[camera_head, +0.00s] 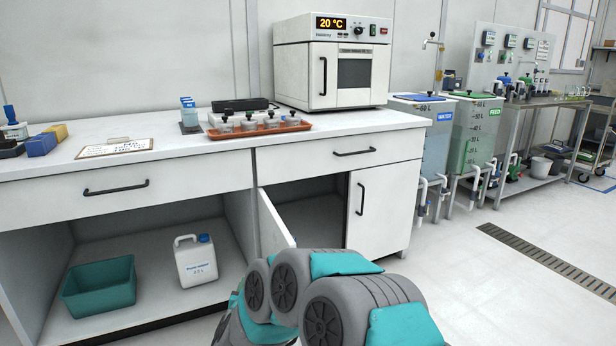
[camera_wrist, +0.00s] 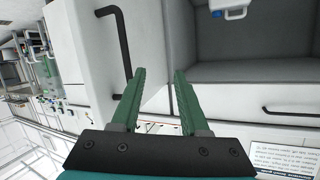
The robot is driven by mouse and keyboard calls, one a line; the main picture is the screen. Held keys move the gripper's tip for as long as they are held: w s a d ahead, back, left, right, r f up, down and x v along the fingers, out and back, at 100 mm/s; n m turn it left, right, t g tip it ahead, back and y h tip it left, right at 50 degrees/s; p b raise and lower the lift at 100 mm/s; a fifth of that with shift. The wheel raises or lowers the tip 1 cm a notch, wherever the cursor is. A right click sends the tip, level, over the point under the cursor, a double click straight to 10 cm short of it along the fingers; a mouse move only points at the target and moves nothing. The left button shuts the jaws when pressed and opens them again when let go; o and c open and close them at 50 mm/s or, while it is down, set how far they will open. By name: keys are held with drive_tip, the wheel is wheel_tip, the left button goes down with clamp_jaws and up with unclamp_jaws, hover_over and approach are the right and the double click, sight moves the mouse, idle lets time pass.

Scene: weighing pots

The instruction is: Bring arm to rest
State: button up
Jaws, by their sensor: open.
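My arm (camera_head: 335,300) reaches in from the bottom of the head view, folded in front of the white bench. Its gripper is hidden there behind the arm links. In the wrist view my gripper (camera_wrist: 158,75) shows two green fingers, spread apart with nothing between them. Beyond the fingers are the white cabinet fronts, seen turned on their side. A black bar handle (camera_wrist: 120,45) is left of the fingers, and its distance from them is hard to judge.
A cabinet door (camera_head: 275,222) stands open close to my arm. Below the bench are a teal bin (camera_head: 98,290) and a white jug (camera_head: 196,262). On top are an orange tray (camera_head: 258,131) with several jars and an oven (camera_head: 332,65).

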drive_tip(key=s+d+r+n+g+y, duration=0.4)
drive_tip(key=s+r+g, duration=0.3)
drive_tip(key=s, duration=0.5)
drive_tip(key=s+d+m+g+h, duration=0.1)
drive_tip(key=s+d+g, duration=0.2)
drive_tip(key=s+d, duration=0.6)
drive_tip(key=s+d+g+h+p, duration=0.1)
drive_tip(key=s+d+g+h, duration=0.1)
drive_tip(key=s+d, duration=0.6)
drive_tip(key=s+d+r+m+g+h, duration=0.1)
drive_tip(key=s+d+g, duration=0.3)
drive_tip(key=s+d, duration=0.5)
drive_tip(key=s+h, duration=0.1)
drive_tip(key=s, duration=0.8)
drive_tip(key=shift+d+m+g+p, duration=0.3)
drive_tip(key=shift+a+r, duration=0.1)
